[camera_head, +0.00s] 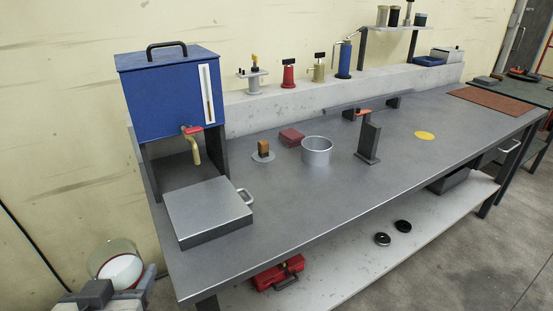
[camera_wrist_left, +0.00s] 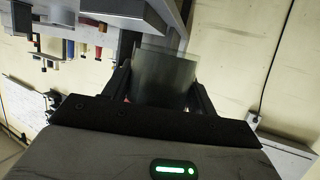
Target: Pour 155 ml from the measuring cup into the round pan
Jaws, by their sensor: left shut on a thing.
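The clear measuring cup (camera_head: 112,250) is at the lower left of the head view, with white contents in it. My left gripper (camera_head: 122,284) is shut on the cup, left of the bench and apart from the pan. In the left wrist view the cup (camera_wrist_left: 165,75) sits between the two dark fingers of my left gripper (camera_wrist_left: 160,90); its markings cannot be read. The round pan (camera_head: 316,158), a silver open cylinder, stands upright on the middle of the bench. The inside of the pan is only partly visible. My right gripper is not in view.
A blue tank (camera_head: 165,100) with a brass tap (camera_head: 193,147) stands at the bench's left end, above a grey box (camera_head: 208,210). A wooden-topped piece (camera_head: 263,150), a red block (camera_head: 291,137) and a dark upright stand (camera_head: 369,140) surround the pan. The bench front is clear.

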